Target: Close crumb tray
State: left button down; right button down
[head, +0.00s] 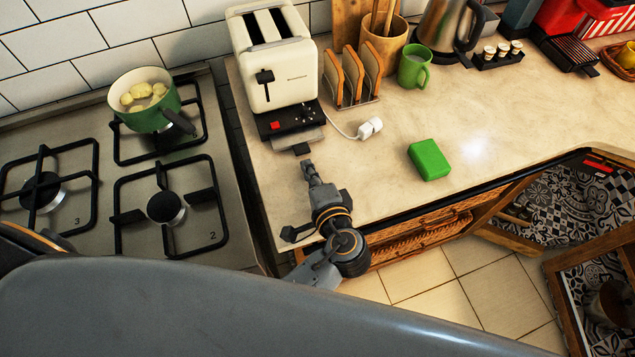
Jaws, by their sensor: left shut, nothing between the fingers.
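The cream toaster (276,60) stands on the counter near its left end, with its black control panel facing the front. Its crumb tray (305,138) sticks out a little from under the front, a thin metal plate with a small dark tab at its front edge. My left gripper (306,165) is shut and empty. Its fingertips point at the tray's tab from just in front, close to it; I cannot tell whether they touch. My right gripper is not in view.
A toast rack (352,79), a white plug (370,128), a green mug (414,67) and a green sponge (429,160) lie to the right. A stove with a green pot (146,102) is at left. Below the counter, a cupboard at right stands open.

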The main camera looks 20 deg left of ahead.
aim_at(299, 146)
pick_arm(q)
jog(key=shift+w+a, duration=0.4)
jog(key=shift+w, duration=0.25)
jog(key=shift+w+a, duration=0.1)
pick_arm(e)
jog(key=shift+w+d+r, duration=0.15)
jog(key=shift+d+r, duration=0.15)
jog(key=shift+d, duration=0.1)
pick_arm(q)
jog(key=w+a, duration=0.1)
jog(key=w, duration=0.1)
jog(key=w+a, duration=0.1)
jog(key=w, duration=0.1)
jog(key=shift+a+p, duration=0.3)
jog(key=shift+s, duration=0.1)
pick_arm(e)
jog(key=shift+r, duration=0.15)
